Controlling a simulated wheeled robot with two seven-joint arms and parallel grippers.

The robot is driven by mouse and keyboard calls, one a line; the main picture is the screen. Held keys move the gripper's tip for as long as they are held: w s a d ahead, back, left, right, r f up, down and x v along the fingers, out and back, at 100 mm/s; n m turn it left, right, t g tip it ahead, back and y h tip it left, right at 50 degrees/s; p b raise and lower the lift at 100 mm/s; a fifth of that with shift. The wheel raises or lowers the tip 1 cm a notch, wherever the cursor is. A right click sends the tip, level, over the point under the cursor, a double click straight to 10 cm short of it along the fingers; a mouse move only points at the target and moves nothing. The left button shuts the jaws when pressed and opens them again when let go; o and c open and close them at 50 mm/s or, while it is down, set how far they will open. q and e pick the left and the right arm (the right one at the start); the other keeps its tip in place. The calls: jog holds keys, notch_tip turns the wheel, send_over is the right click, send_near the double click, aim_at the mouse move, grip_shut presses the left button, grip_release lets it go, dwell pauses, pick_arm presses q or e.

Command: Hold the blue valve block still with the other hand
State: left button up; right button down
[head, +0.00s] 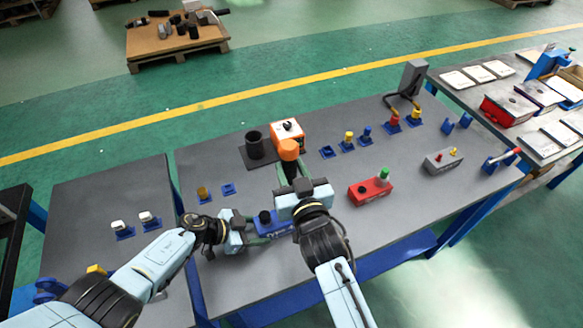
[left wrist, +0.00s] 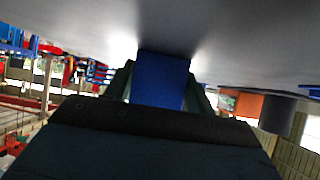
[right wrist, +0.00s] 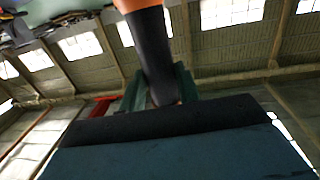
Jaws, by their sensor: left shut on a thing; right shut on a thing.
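The blue valve block (head: 268,229), with a dark round knob on top, sits on the grey table near its front edge. My left gripper (head: 254,230) is shut on the block's left end, and the block also shows between its fingers in the left wrist view (left wrist: 162,80). My right gripper (head: 296,178) is shut on a tool with an orange end (head: 289,150) and a dark shaft, held up behind and right of the block. The tool's dark shaft fills the jaws in the right wrist view (right wrist: 155,55). My right wrist hides the block's right end.
A red block with a green knob (head: 371,188) and a grey block (head: 442,161) stand to the right. Several small blue stands hold coloured parts. Bare table lies front right.

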aim_at(292, 157)
jog(key=shift+f, duration=0.4)
dwell(3.7)
jog(key=shift+r, duration=2.7)
pick_arm(q)
jog(key=o, duration=1.2)
jog(key=shift+o, duration=0.2)
jog(key=shift+a, duration=0.1)
